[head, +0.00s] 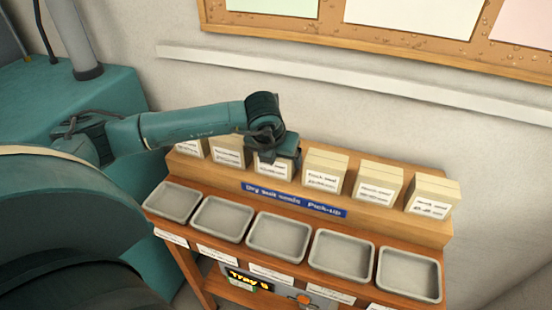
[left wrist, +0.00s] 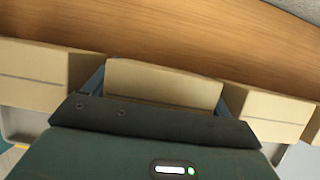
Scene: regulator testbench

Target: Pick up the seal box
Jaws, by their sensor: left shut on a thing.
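Several small cream seal boxes with white labels stand in a row on the raised wooden shelf. My left gripper (head: 287,160) is over the third box from the left, and it is shut on that seal box (head: 273,171). In the left wrist view the held box (left wrist: 163,84) sits between the two fingers, with its top face toward the camera. The gripper body hides part of the box in both views. Whether the box is clear of the shelf cannot be told. My right gripper is not in view.
Neighbouring boxes stand close on both sides, such as the one to the right (head: 324,171). Several grey trays (head: 278,240) lie in front on the lower shelf, below a blue sign (head: 293,199). A wall with a white rail (head: 350,82) stands behind.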

